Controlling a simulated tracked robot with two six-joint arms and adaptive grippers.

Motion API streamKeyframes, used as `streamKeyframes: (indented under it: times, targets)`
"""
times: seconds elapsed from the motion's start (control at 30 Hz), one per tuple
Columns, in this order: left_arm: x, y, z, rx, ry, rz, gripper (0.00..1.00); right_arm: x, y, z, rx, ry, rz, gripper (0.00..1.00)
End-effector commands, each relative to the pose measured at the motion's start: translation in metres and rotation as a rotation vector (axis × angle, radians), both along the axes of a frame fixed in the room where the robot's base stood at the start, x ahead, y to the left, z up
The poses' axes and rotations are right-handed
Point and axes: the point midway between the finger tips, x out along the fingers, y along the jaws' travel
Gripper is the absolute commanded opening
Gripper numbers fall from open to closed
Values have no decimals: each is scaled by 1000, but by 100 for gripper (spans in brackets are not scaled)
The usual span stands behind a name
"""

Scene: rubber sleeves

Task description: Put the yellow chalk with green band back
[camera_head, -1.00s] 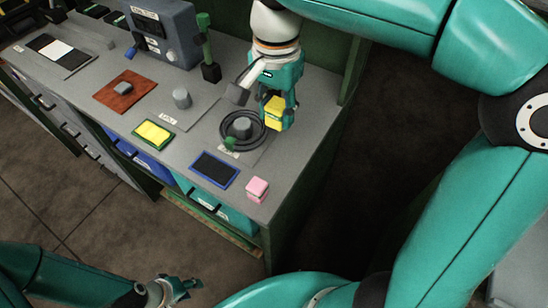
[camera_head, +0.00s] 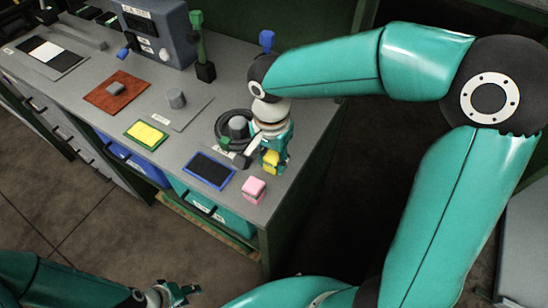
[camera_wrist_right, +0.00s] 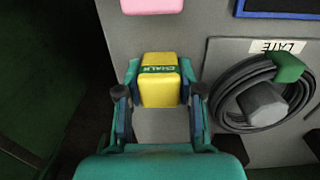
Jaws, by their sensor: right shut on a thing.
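The yellow chalk with a green band (camera_wrist_right: 159,90) is a small block marked CHALK. My right gripper (camera_wrist_right: 160,72) is shut on it, with a finger on each side. In the head view the chalk (camera_head: 270,164) shows below the right gripper (camera_head: 273,155), near the bench's right edge. It is between the black coil and the pink block (camera_head: 253,189). I cannot tell whether it touches the bench top. My left gripper (camera_head: 182,293) is low in the head view, away from the bench; its jaws are too small to read.
A black coil with a grey knob and green clip (camera_wrist_right: 270,98) lies right of the chalk in the wrist view. A blue-framed dark pad (camera_head: 209,169), a yellow pad with green frame (camera_head: 147,134) and a brown board (camera_head: 117,92) lie on the grey bench (camera_head: 165,165). A post (camera_head: 202,50) stands behind.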

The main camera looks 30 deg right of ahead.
Motion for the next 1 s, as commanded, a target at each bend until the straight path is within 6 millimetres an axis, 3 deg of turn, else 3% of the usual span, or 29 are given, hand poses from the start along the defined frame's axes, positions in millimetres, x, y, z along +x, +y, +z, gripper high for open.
streamKeyframes:
  times: [0.33,0.37,0.5,0.83,1.0]
  targets:
    - [0,0,-3,0,0,0,40,0,1,-4,1,-2,1,4]
    - [0,0,-2,0,0,0,40,0,1,-3,1,-2,1,40]
    - [0,0,-2,0,0,0,40,0,1,-2,1,-1,1,62]
    - [0,0,0,0,0,0,40,1,1,0,1,-2,2,62]
    - [0,0,3,0,0,0,40,2,1,14,1,-6,1,62]
